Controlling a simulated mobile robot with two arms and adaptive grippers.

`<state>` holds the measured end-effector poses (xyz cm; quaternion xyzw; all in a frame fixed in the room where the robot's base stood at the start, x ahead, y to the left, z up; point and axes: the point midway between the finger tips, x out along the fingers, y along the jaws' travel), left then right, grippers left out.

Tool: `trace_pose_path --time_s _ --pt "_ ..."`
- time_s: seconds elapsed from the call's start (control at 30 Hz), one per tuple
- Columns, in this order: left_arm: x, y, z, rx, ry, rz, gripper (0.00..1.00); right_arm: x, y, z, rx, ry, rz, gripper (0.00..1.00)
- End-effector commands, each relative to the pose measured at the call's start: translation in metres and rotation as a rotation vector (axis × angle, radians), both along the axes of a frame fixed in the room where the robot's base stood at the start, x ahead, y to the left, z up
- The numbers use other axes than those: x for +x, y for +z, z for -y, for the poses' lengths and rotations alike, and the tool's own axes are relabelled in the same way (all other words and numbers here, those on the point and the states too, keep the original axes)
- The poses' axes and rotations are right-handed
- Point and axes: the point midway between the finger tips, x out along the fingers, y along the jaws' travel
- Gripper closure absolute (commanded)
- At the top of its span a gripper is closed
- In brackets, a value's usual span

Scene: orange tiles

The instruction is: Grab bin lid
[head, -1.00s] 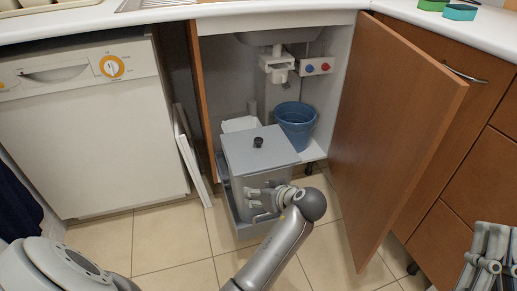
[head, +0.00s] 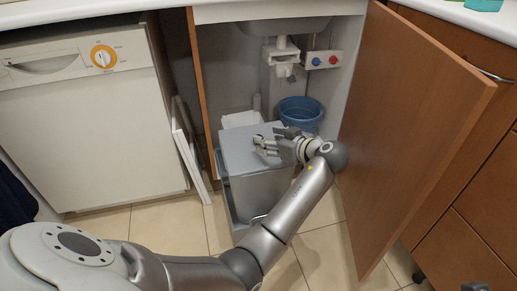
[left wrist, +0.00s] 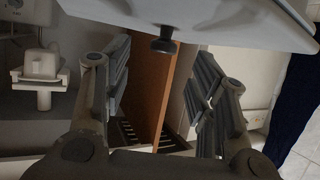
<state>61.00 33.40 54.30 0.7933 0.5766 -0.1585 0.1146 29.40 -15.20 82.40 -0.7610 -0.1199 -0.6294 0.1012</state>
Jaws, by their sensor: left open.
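The bin lid (head: 237,152) is a flat grey square on top of the grey bin (head: 262,188), which stands in a pull-out frame under the sink. Its black knob (left wrist: 163,40) shows in the left wrist view, hanging from the lid's surface into the gap between the finger ends; in the head view the fingers mostly cover it. My left gripper (head: 268,142) is over the lid, open, with its fingers (left wrist: 162,58) on either side of the knob and apart from it. Only a sliver of my right gripper (head: 475,287) shows at the bottom right edge.
The open cabinet door (head: 408,130) stands close to the right of my left arm. A blue bucket (head: 300,112) is behind the bin. A white panel (head: 188,150) leans at the left beside the dishwasher (head: 90,125). The floor in front is clear tile.

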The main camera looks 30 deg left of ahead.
Motion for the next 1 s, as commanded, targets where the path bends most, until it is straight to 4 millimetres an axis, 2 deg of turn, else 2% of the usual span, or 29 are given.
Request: trace_pose_path --time_s 0.33,0.67,1.0 --pt "0.01 -0.02 -0.039 0.003 0.002 0.001 0.47 0.005 0.008 -0.002 -0.005 -0.004 0.075 1.0" --pt "0.012 -0.02 -0.044 0.0 -0.001 0.0 0.49 0.005 0.012 -0.002 -0.007 -0.004 0.081 1.0" --pt "0.011 -0.02 -0.044 0.0 0.0 0.0 0.93 0.005 0.012 -0.003 -0.007 -0.004 0.081 1.0"
